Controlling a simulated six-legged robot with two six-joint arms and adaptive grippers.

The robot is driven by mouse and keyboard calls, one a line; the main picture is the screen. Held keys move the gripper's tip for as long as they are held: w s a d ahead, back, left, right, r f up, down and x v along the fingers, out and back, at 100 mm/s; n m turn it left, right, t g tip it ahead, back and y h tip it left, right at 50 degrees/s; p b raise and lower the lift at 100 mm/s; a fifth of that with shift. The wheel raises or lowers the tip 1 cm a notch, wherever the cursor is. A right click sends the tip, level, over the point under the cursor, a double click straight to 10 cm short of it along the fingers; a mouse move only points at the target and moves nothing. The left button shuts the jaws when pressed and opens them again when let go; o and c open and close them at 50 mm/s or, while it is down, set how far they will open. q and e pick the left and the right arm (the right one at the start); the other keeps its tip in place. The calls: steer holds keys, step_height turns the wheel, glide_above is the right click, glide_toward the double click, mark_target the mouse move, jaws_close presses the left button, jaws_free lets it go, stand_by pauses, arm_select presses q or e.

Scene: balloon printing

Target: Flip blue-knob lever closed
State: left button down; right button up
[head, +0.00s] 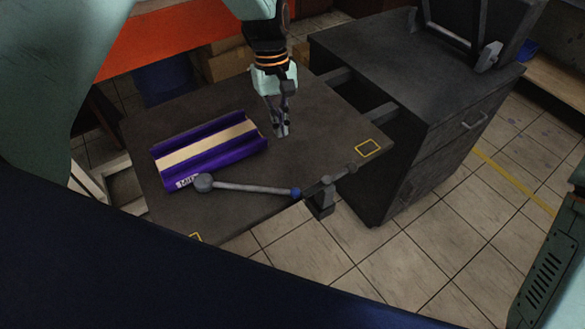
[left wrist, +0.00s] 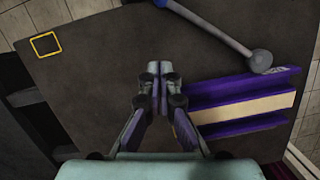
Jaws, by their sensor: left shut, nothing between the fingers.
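The lever is a grey rod (head: 248,187) along the near side of the dark table. Its grey ball end (head: 203,183) lies at the left, close to the purple tray's near corner. Its blue knob (head: 296,192) is at the right, beside a grey clamp-like mount (head: 322,194) on the table edge. The rod also shows at the top of the left wrist view (left wrist: 215,32). My left gripper (head: 283,131) points down over the table, behind the lever and right of the tray. It is shut and empty, apart from the lever. My right gripper is out of view.
A purple tray (head: 206,131) with a beige strip lies on the table (head: 318,122). Yellow square outlines (head: 369,147) mark table corners. A dark drawer cabinet (head: 440,125) stands right of the table. The table right of my gripper is clear.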

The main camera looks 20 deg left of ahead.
arm_select(q)
steer(key=x, duration=1)
steer(key=shift+s, duration=0.45)
steer(key=shift+s+d+f+p, duration=0.1)
steer(key=shift+s+d+p, duration=0.25)
steer(key=shift+s+d, duration=0.45)
steer(key=shift+s+d+f, duration=0.1)
steer(key=shift+s+d, duration=0.1)
steer(key=shift+d, duration=0.1)
steer(key=shift+s+d, duration=0.1)
steer(key=shift+s, duration=0.3)
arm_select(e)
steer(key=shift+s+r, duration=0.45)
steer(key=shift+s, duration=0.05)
arm_select(q)
steer(key=shift+w, duration=0.15)
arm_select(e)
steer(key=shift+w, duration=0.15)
